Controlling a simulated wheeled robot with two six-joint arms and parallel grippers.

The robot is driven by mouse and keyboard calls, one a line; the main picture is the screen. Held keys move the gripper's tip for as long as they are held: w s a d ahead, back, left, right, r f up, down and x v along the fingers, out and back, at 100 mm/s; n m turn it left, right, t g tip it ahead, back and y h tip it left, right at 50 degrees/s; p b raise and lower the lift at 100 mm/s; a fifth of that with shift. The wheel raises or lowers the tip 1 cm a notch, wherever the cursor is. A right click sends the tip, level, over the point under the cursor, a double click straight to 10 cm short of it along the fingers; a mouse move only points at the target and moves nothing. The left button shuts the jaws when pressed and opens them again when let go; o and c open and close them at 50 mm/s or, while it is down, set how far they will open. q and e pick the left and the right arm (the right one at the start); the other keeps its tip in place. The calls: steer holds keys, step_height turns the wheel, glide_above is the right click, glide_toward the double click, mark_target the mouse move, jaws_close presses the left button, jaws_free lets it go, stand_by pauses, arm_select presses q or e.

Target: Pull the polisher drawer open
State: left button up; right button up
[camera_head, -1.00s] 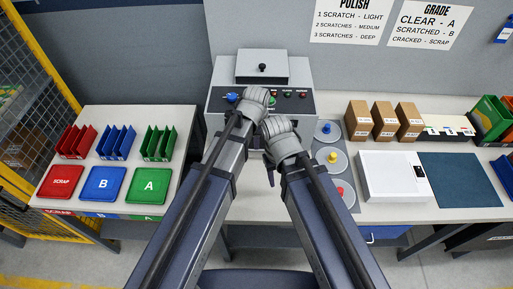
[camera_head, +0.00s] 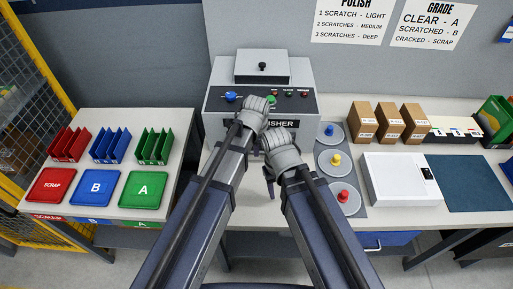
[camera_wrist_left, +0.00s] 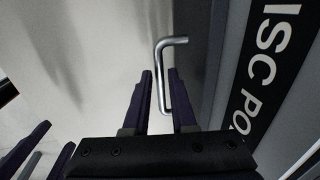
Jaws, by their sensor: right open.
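The grey polisher (camera_head: 218,101) stands at the back centre of the bench, with a black label strip on its front. Its drawer front is mostly hidden behind my arms in the head view. In the left wrist view a bent metal handle (camera_wrist_left: 159,70) stands out from the grey front beside the black label (camera_wrist_left: 265,75). My left gripper (camera_wrist_left: 162,78) is open, its two dark fingers on either side of the handle with gaps showing. My right gripper (camera_head: 270,186) is open and empty, lower and nearer; its fingers also show at the left wrist view's lower left.
Discs with blue, yellow and red knobs (camera_head: 343,196) lie right of my right arm. Farther right are brown boxes (camera_head: 389,122) and a white device (camera_head: 395,180). Red, blue and green trays (camera_head: 145,188) stand on the left table. Bench surface left of my arms is bare.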

arm_select(q)
jaws_close()
stand_by(1.0)
